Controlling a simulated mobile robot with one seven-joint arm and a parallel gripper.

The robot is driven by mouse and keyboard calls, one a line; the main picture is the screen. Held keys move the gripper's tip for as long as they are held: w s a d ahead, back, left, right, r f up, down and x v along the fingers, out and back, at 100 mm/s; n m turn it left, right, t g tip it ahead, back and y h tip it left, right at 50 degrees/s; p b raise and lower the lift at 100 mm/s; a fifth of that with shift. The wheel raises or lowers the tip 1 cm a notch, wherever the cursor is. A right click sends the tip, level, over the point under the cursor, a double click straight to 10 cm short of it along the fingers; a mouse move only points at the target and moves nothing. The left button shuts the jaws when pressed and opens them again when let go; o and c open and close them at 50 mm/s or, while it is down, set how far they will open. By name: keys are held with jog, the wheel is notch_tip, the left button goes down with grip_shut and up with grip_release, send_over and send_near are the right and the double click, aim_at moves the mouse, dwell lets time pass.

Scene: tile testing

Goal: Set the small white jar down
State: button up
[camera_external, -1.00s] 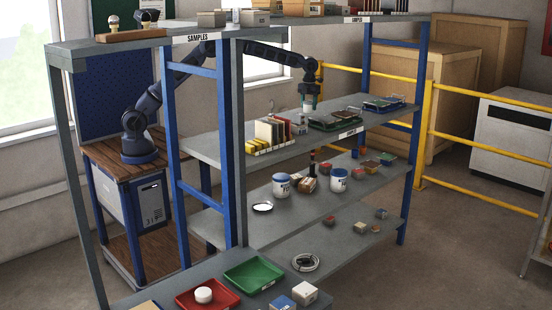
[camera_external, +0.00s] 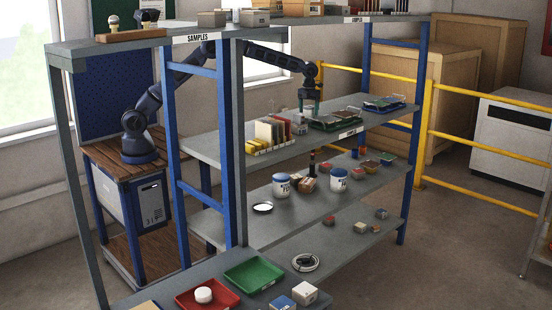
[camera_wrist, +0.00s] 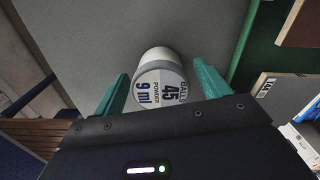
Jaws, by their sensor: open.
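The small white jar (camera_wrist: 160,75) shows in the wrist view against the grey shelf (camera_wrist: 85,35), with printed lettering facing the camera. My gripper (camera_wrist: 163,88) is open, with one teal finger on each side of the jar. I cannot tell whether either finger still touches it. In the external view my gripper (camera_external: 309,106) is low over the middle shelf (camera_external: 215,150), between the upright tiles and a green tray. I cannot make out the jar there.
A green tray (camera_wrist: 244,48) lies right of the jar. The external view shows this tray (camera_external: 335,123) right of my gripper, and upright coloured tiles (camera_external: 270,131) at its left. The sample shelf (camera_external: 300,20) runs above. Blue posts (camera_external: 205,150) stand in front of my arm.

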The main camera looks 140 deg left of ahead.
aim_at(308, 107)
notch_tip(308, 107, up, 12)
jog(key=shift+r, duration=0.15)
dwell(0.4)
jog(key=shift+d, duration=0.1)
dwell(0.3)
jog(key=s+d+r+n+t+y, duration=0.1)
jog(key=s+d+r+n, duration=0.1)
jog(key=s+d+n, duration=0.45)
jog(key=s+d+r+n+t+y, duration=0.15)
jog(key=s+d, duration=0.25)
jog(key=d, duration=0.6)
jog(key=s+d+r+n+t+h, duration=0.1)
jog(key=d+r+n, duration=0.15)
jog(key=d, duration=1.55)
jog(key=s+d+r+n+t+h, duration=0.1)
jog(key=d+r+n, duration=0.15)
jog(key=d, duration=1.55)
jog(key=s+d+f+n, duration=0.1)
jog(key=s+d+f, duration=0.1)
jog(key=s+d, duration=0.6)
jog(key=s+d+f+n, duration=0.1)
jog(key=s+d+f, duration=0.2)
jog(key=s+d, duration=0.5)
jog(key=d, duration=0.4)
jog(key=shift+d+n, duration=0.25)
jog(key=shift+n, duration=0.15)
